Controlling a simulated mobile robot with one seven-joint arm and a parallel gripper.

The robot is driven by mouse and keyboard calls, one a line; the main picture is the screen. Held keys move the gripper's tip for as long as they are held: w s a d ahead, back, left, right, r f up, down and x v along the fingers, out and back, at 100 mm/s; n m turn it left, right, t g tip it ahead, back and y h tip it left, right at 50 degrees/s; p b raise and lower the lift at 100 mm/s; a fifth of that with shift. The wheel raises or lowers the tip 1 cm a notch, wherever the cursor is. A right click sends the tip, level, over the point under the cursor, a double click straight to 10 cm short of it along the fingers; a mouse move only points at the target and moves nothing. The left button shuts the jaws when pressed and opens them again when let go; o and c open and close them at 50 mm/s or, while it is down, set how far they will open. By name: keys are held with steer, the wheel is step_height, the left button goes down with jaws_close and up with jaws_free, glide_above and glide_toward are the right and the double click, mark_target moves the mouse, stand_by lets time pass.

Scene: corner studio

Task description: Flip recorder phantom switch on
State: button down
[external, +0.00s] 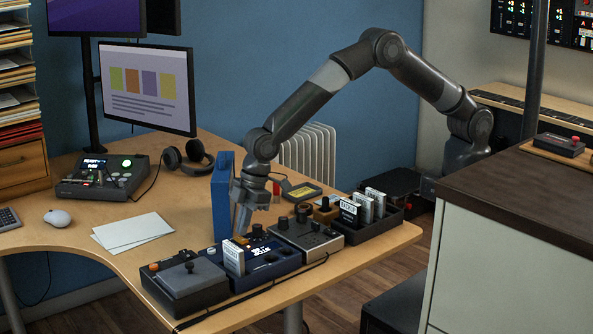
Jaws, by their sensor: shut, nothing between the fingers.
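My gripper (241,234) is shut and empty, pointing down at the back left part of a dark blue device (268,258) near the table's front edge. Whether its tips touch the device cannot be told. A white card with dark print stands at that device's left end. A grey-black console (104,177) with a small lit screen, several small controls and a green-lit button sits at the back left of the desk. No label tells clearly which device is the recorder. The phantom switch and its position cannot be made out at this size.
A tall blue case (222,193) stands close beside my gripper. A black joystick box (185,281) is to the left of the blue device, a grey knob box (307,237) to its right. A tray (378,228) holds upright cards. Papers (132,232) lie on the open desk.

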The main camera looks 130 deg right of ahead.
steer(key=w+d+v, duration=0.1)
steer(key=d+v, duration=0.1)
steer(key=v, duration=1)
steer(key=shift+d+r, duration=0.3)
steer(key=shift+r, duration=0.25)
steer(key=shift+s, duration=0.15)
